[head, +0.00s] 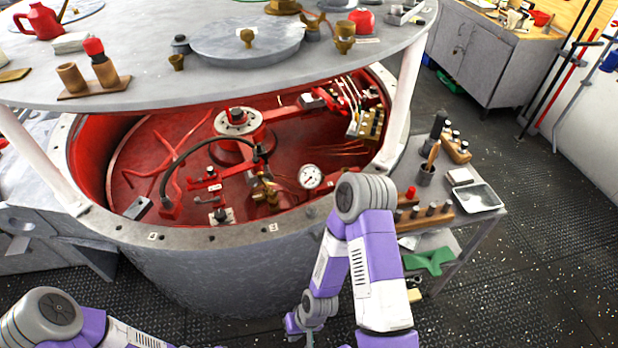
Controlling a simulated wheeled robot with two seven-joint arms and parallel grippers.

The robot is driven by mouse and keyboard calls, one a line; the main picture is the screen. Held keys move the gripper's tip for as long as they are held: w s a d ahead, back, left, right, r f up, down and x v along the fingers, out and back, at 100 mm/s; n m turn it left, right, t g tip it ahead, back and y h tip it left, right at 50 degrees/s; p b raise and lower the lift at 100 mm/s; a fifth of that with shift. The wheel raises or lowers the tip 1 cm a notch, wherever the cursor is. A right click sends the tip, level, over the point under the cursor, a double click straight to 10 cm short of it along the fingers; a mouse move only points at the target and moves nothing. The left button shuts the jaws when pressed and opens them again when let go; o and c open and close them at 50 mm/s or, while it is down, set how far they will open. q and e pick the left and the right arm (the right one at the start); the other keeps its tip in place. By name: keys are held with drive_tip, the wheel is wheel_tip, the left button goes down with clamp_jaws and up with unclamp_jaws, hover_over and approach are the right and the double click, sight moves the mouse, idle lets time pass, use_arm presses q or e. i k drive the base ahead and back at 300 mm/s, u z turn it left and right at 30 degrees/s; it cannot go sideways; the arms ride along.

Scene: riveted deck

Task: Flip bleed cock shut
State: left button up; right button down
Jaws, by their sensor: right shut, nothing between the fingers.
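A cluster of brass fittings (264,188) stands inside the red-lined round well, left of a white-faced gauge (310,176). The bleed cock appears to be among these fittings, but its lever is too small to make out, so I cannot tell its position. My right arm is bent in front of the well, and my right gripper (293,326) hangs low outside the wall, shut and empty, well apart from the fittings. My left arm shows only at the bottom left corner; its gripper is out of frame.
A round grey tabletop (150,66) on white posts (408,88) overhangs the well's far side. The well's grey rim (190,236) lies between my arms and the fittings. A black hose (196,148) arches inside. A side table (480,218) with tools stands right.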

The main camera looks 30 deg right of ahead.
sight(260, 175)
drive_tip(key=z, duration=2.45)
drive_tip(key=k, duration=0.5)
drive_tip(key=u, duration=0.9)
